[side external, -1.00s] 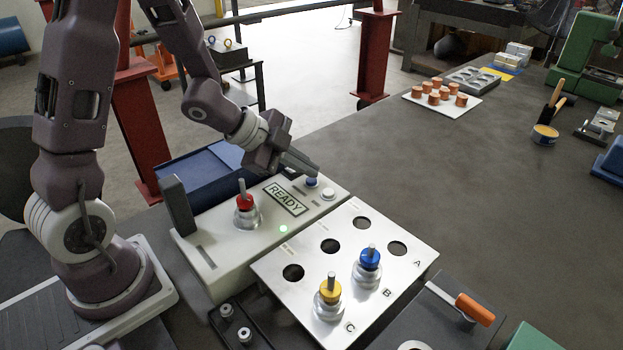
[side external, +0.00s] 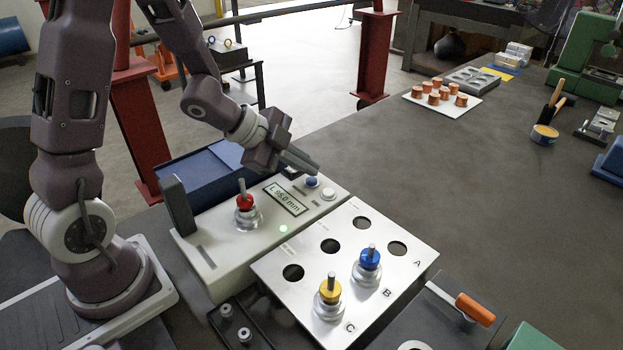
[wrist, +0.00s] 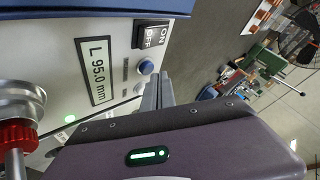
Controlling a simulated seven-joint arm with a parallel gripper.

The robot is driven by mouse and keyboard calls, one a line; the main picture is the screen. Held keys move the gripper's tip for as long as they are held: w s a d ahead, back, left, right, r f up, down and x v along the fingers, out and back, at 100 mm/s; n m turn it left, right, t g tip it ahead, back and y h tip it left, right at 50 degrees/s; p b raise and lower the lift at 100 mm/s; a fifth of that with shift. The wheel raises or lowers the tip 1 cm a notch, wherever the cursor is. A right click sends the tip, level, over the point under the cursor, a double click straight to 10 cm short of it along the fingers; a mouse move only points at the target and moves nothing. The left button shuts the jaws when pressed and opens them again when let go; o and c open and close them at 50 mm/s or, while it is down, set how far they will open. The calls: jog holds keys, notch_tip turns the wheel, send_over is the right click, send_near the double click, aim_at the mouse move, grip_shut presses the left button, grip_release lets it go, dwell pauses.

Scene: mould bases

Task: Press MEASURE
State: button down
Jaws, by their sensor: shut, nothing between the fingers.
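The white measuring unit (side external: 215,262) has a display (side external: 286,199) that shows a length; in the wrist view the display (wrist: 99,71) reads "L 95.0 mm". A blue button (side external: 312,182) and a white button (side external: 328,194) sit at its right end. The blue button also shows clearly in the wrist view (wrist: 146,67). The button labels are too small to read. My gripper (side external: 312,169) is shut and empty, with its fingertips just above the blue button, apparently apart from it. A red-collared part (side external: 244,203) stands upright on the unit, beside a lit green lamp (side external: 283,228).
A metal plate (side external: 290,252) with open holes, lettered A, B and C, holds blue-topped (side external: 370,258) and yellow-topped (side external: 331,290) parts. A dark blue bin (side external: 190,170) stands behind the unit. An ON/OFF switch (wrist: 151,36) is near the buttons.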

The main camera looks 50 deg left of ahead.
aim_at(307, 180)
jog(key=shift+r, duration=0.25)
jog(key=shift+r, duration=2.5)
